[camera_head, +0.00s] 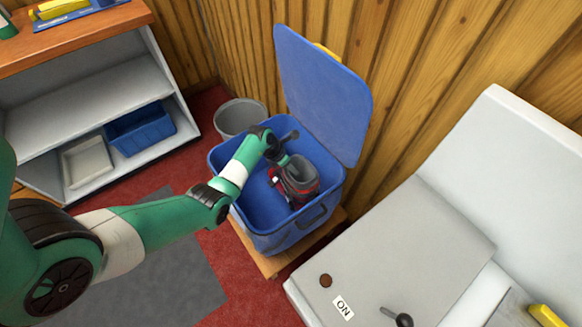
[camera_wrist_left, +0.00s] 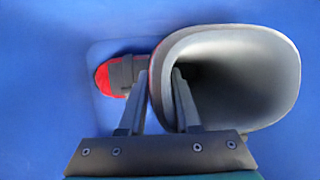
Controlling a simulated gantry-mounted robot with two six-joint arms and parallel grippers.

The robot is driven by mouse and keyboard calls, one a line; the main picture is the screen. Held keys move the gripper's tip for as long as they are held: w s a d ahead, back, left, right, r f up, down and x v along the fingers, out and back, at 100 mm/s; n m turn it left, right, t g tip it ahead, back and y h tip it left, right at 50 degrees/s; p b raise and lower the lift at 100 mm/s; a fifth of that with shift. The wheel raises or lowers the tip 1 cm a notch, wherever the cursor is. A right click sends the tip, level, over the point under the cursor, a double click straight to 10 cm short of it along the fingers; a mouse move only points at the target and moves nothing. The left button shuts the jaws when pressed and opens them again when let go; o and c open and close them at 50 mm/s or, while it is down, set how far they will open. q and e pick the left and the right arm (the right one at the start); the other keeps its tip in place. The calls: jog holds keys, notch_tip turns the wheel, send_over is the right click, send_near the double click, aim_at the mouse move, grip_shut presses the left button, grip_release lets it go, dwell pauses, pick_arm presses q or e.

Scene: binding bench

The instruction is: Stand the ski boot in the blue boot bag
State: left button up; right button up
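The blue boot bag (camera_head: 278,243) is a box-like tub with its lid (camera_head: 322,95) standing open at the back. The grey and red ski boot (camera_head: 303,185) is inside it, upright, with its opening facing up. In the left wrist view the boot's grey cuff (camera_wrist_left: 285,75) and red toe (camera_wrist_left: 103,78) show against the blue interior. My left gripper (camera_head: 285,162) reaches down into the bag at the boot. Its fingers (camera_wrist_left: 159,85) straddle the cuff wall, one outside and one inside, and look closed on it. Whether the sole touches the bag's floor is hidden.
The bag stands on a low wooden base (camera_head: 268,263). A grey bin (camera_head: 240,115) stands behind it. A shelf unit (camera_head: 85,85) with a blue tray (camera_head: 140,130) is at the left. A pale machine (camera_head: 400,250) is at the right.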

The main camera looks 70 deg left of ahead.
pick_arm(q)
jog(key=shift+o, duration=1.1)
jog(key=shift+r, duration=0.25)
jog(key=p+v, duration=0.8)
jog(key=v, duration=0.3)
jog(key=shift+s+r, duration=0.25)
jog(key=shift+r, duration=0.1)
